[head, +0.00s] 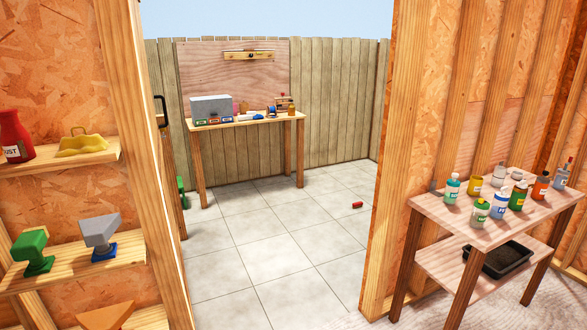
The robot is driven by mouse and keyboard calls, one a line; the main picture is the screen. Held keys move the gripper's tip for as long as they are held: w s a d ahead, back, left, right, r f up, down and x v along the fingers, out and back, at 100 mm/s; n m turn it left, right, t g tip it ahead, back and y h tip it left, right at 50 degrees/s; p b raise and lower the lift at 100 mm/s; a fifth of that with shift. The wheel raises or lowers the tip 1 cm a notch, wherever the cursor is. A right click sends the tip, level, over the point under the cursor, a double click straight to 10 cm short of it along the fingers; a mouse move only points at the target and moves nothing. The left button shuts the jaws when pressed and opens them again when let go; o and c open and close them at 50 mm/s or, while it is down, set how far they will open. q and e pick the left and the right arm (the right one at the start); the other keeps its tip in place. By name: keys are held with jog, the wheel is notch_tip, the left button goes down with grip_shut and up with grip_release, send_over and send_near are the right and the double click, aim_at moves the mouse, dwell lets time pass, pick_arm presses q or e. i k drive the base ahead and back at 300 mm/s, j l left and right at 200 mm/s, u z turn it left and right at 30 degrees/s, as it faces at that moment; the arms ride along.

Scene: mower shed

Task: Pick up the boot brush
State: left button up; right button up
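I cannot make out a boot brush for certain in the head view. Small items (284,104) crowd the right end of a wooden table (240,121) beyond the doorway, and they are too small to name surely. Neither of my grippers is in view, and no arm shows.
Left shelves (70,268) hold a red bottle (14,138), a yellow object (82,142), and green (33,252) and grey (100,234) objects. A right-hand table (455,218) holds several bottles, with a black tray (496,260) below. A red object (357,205) lies on otherwise mostly clear tiles (265,240).

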aim_at(357, 204)
jog(key=i+j, duration=0.1)
jog(key=i, duration=4.25)
jog(key=i+z, duration=0.2)
jog(key=z, duration=0.25)
jog(key=i+z, duration=0.2)
jog(key=z, duration=0.25)
jog(key=i+j+z, duration=0.15)
jog(key=z, duration=0.3)
